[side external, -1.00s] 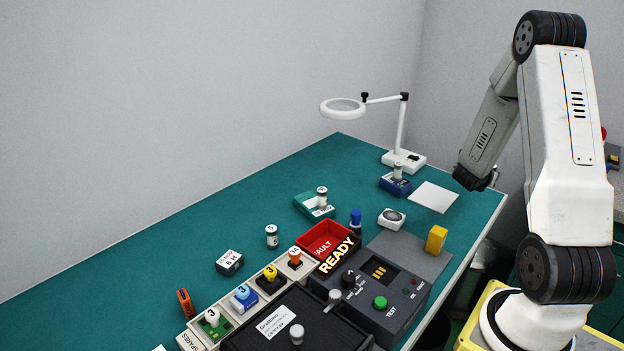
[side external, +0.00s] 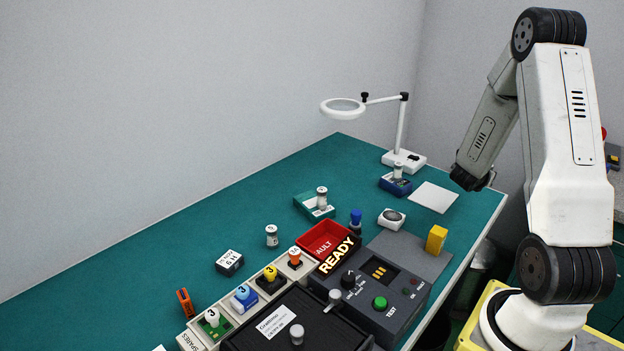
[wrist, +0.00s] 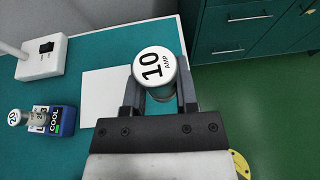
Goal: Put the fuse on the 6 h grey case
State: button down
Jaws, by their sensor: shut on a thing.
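A fuse with a white cap marked "10 AMP" (wrist: 154,68) stands between the jaws of my gripper (wrist: 157,92) in the wrist view. My gripper is shut on it. In the side view my gripper (side external: 470,181) is at the right, near the white sheet; the held fuse cannot be made out there. The 6 h grey case (side external: 229,262) is a small dark box with a white "6 H" label on the teal bench at the left, far from my gripper. No fuse shows on it.
A blue case (side external: 395,185) and a green case (side external: 314,206) each carry a fuse. Another fuse (side external: 272,236) stands alone near the grey case. A magnifier lamp (side external: 402,130), red tray (side external: 326,240), tester (side external: 376,300) and row of coloured plugs (side external: 245,295) are nearby.

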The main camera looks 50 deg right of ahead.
jog(key=w+a+r+n+t+y, duration=0.25)
jog(key=w+a+n+t, duration=0.6)
jog(key=w+a, duration=1.35)
jog(key=w+a+n+t+y, duration=0.1)
jog(key=a+n+t+y, duration=0.4)
jog(key=a, duration=2.6)
jog(key=n+y, duration=0.3)
jog(key=shift+w+a+r+t+y, duration=0.2)
jog(key=shift+a+r+t+y, duration=0.1)
jog(key=shift+r+t+y, duration=0.05)
jog(key=shift+w, duration=0.1)
send_over(230, 260)
jog(key=f, duration=0.8)
jog(key=shift+s+d+f, duration=0.2)
jog(key=shift+s, duration=0.2)
jog(key=shift+w+a+f, duration=0.1)
jog(key=shift+w+f, duration=0.35)
